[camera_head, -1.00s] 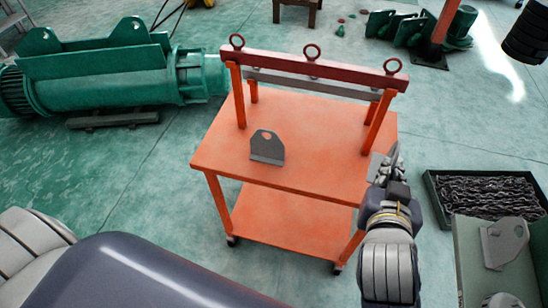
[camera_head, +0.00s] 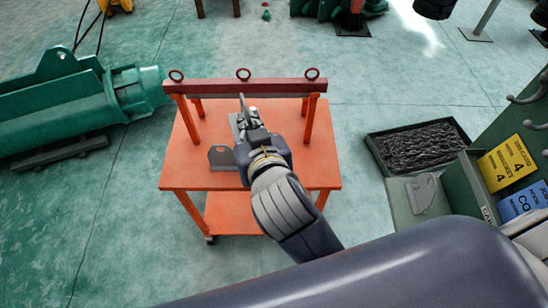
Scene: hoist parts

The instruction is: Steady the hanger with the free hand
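A grey hanger plate (camera_head: 220,158) with a hole lies on the orange table (camera_head: 186,160), left of my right gripper. My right arm partly covers its right side. My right gripper (camera_head: 243,112) is over the table, in front of the red beam (camera_head: 200,86). A grey, plate-like edge (camera_head: 233,125) shows at the left side of this gripper. I cannot tell whether the gripper holds it or whether its fingers are shut. My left gripper is not in view.
The red beam carries three eye rings on orange posts. A black tray of chain (camera_head: 416,146) lies right of the table. A green motor (camera_head: 70,112) lies at left. Floor between is clear.

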